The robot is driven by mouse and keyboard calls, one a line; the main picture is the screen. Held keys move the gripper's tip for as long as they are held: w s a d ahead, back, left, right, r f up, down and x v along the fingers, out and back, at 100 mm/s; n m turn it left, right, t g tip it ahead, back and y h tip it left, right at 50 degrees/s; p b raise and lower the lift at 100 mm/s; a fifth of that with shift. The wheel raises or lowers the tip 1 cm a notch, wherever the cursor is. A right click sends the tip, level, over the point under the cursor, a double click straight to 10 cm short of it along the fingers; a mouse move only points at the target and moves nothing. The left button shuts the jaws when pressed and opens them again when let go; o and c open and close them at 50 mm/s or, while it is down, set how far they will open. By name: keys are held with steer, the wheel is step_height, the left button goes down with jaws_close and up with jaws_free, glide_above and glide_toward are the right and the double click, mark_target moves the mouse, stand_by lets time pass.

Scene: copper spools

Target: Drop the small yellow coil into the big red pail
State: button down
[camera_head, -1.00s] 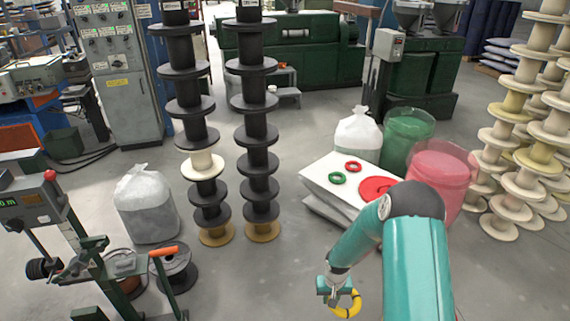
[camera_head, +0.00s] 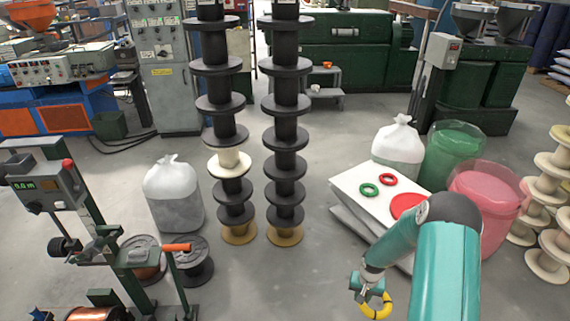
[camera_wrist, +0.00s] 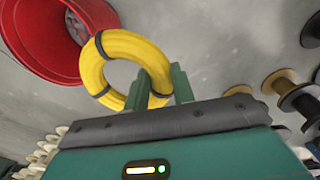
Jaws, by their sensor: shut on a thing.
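The small yellow coil (camera_head: 377,309) hangs from my gripper (camera_head: 371,288) low in the head view, above the floor. In the wrist view, my gripper (camera_wrist: 162,80) is shut on one side of the yellow coil (camera_wrist: 92,68), which has dark bands. A big red pail (camera_wrist: 38,50) shows at the upper left of the wrist view, its open mouth beside and partly behind the coil. The coil is outside the pail. In the head view, a reddish translucent bin (camera_head: 487,195) stands right of my arm; I cannot tell whether it is the same pail.
A green bin (camera_head: 452,150) stands behind. Tall black spool stacks (camera_head: 285,140) stand left. Mid floor is clear.

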steer(key=s+d+f+m, duration=0.3)
steer(key=s+d, duration=0.1)
steer(key=d, duration=0.5)
steer(key=s+d+f+m, duration=0.2)
steer(key=s+d+m, duration=0.15)
steer(key=d, duration=0.65)
steer(key=s+d+f+m, duration=0.3)
steer(key=s+d, duration=0.1)
steer(key=d, duration=0.5)
steer(key=f, duration=0.5)
steer(key=shift+d+f, duration=0.2)
steer(key=c, duration=1.1)
jaws_free()
steer(key=shift+r, duration=0.1)
